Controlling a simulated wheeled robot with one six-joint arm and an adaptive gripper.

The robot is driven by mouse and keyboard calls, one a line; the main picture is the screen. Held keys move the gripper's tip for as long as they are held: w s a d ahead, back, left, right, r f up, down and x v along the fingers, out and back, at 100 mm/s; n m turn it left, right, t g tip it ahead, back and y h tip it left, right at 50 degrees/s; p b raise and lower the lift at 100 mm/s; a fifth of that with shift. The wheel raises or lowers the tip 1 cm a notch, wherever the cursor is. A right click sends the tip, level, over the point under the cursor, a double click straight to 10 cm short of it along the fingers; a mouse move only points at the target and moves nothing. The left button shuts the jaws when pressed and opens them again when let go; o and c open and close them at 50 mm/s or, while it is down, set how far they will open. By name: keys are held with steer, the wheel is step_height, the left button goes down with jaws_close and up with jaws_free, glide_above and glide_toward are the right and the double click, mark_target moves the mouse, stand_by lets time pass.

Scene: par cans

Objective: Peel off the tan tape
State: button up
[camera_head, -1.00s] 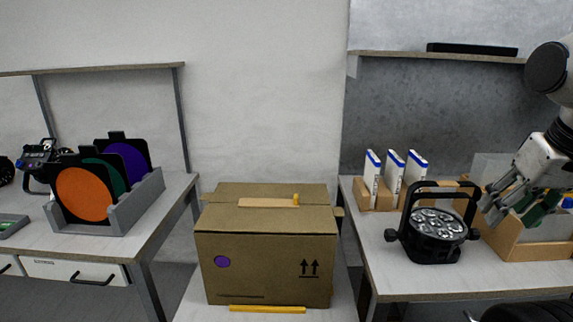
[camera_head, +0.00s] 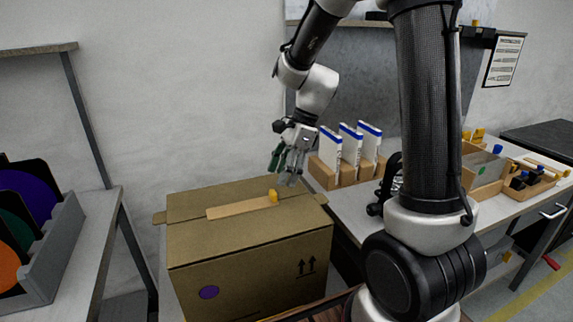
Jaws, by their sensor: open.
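The tan tape (camera_head: 238,207) is a strip across the top of the brown cardboard box (camera_head: 250,250). A small yellow-orange tab (camera_head: 273,196) stands up at its right end. The tape lies flat along the top. My gripper (camera_head: 284,178) is just above and behind the tab, pointing down, with its fingers apart. I see no tape between the fingers, though the exact gap to the tab is hard to judge. A dark green part shows at the gripper's left side.
A rack with white-and-blue boxes (camera_head: 350,147) stands right of the gripper on the right bench. A grey rack of coloured discs (camera_head: 60,240) is on the left bench. My arm hides much of the right bench, including most of the black lamp.

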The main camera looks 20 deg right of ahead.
steer(key=shift+x, duration=2.8)
steer(key=shift+d, duration=0.1)
steer(key=c, duration=1.1)
steer(key=shift+r, duration=0.1)
steer(key=shift+c, duration=0.6)
step_height(320, 180, up, 7)
